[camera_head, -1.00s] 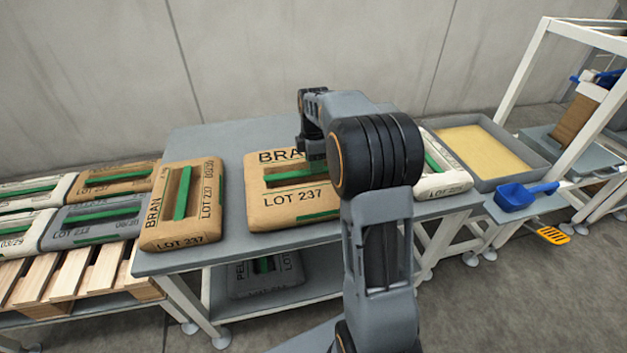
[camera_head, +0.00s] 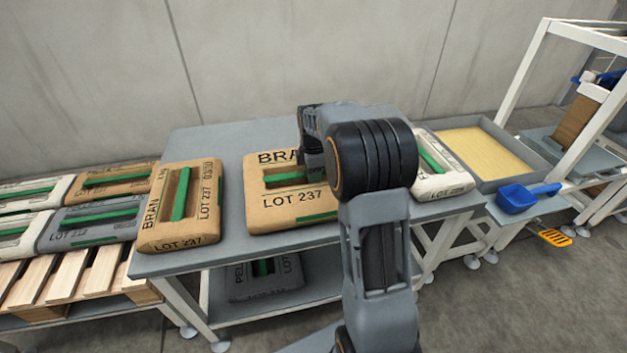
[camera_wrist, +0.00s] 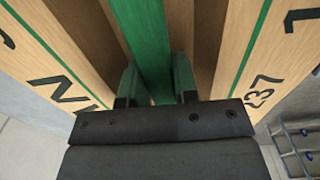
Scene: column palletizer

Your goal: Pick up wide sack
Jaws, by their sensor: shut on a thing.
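The wide sack (camera_head: 283,208) is a brown BRAN sack marked LOT 237, lying flat on the grey table, partly hidden behind my arm in the head view. In the wrist view the sack (camera_wrist: 250,50) fills most of the picture, with a green handle bar (camera_wrist: 147,50) across its recess. My gripper (camera_wrist: 157,85) is shut on that green bar, one finger on each side. The fingertips are hidden by my arm in the head view. I cannot tell any gap between the sack and the table.
A narrower brown BRAN sack (camera_head: 207,232) lies left on the table (camera_head: 190,262). A white sack (camera_head: 440,183) lies to the right, near a tray of yellow material (camera_head: 490,150) and a blue scoop (camera_head: 520,198). A grey sack (camera_head: 265,280) is on the lower shelf. Several sacks sit on a pallet (camera_head: 60,285).

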